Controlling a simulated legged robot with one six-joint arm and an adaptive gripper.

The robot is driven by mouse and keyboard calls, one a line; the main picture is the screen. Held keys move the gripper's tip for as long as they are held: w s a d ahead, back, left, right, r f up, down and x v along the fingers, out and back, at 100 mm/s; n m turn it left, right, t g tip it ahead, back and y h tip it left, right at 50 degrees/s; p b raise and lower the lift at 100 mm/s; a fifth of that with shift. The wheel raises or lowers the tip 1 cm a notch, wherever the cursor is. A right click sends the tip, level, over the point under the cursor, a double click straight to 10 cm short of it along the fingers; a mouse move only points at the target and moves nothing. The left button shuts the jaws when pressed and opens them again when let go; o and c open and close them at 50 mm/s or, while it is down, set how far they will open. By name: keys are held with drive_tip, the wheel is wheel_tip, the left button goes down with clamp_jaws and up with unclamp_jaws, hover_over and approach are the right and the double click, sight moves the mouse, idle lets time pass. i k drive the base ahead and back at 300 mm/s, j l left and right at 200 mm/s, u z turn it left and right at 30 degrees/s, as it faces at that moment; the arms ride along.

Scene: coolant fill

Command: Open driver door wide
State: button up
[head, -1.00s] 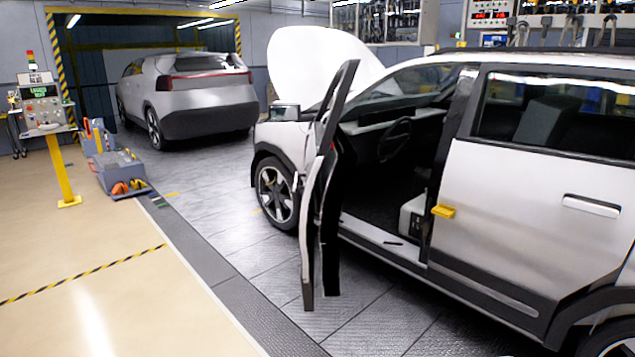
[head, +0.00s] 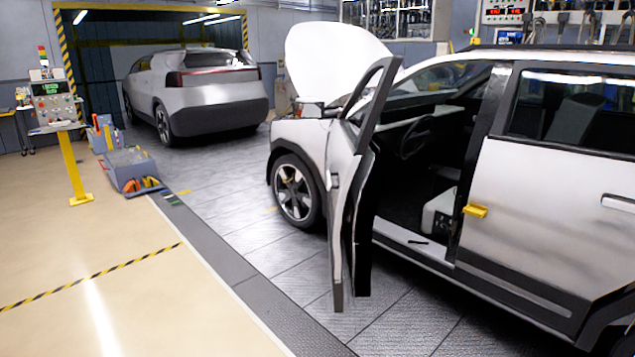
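The driver door (head: 343,190) of the near silver car stands swung out from the body, seen nearly edge-on. Its window frame rises up at the front of the opening. The doorway (head: 425,175) is exposed, with the steering wheel, part of a seat and the sill in view. A yellow piece (head: 475,210) sits at the front edge of the rear door (head: 545,190), which is shut. My gripper does not show in the head view.
A white raised hood (head: 335,60) stands at the car's front. Another silver car (head: 195,95) is parked behind. A control panel on a yellow post (head: 73,165) and a grey toolbox (head: 130,170) stand at left. The floor (head: 130,290) at front left is clear.

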sight(363, 163)
drive_tip(key=j, duration=0.45)
drive_tip(key=i+j+z, duration=0.15)
drive_tip(key=j, duration=0.3)
drive_tip(key=i+l+u, duration=0.4)
drive_tip(key=i+l, duration=2.25)
drive_tip(key=l, duration=0.15)
